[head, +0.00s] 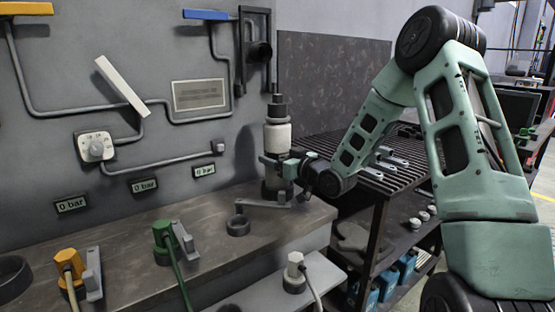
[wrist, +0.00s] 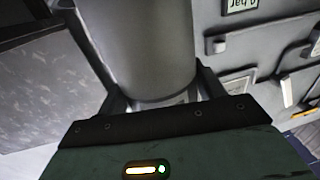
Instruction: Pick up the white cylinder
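The white cylinder (head: 277,137) stands upright at the right end of the grey bench, with a dark stepped cap above it and a greyer lower part. My gripper (head: 275,165) reaches in from the right at the height of its lower part. In the wrist view, a large light grey cylinder body (wrist: 140,50) fills the space between the two dark fingers of my gripper (wrist: 160,92). One finger lies along each side of it. I cannot tell whether the fingers press on it. The lower part is partly hidden by the gripper in the head view.
A bracket (head: 264,203) and a dark ring (head: 238,226) lie just in front of the cylinder. Green (head: 161,232), yellow (head: 69,263) and white (head: 295,262) connectors stand nearer. A slatted rack table (head: 345,150) is to the right. The wall with pipes is close behind.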

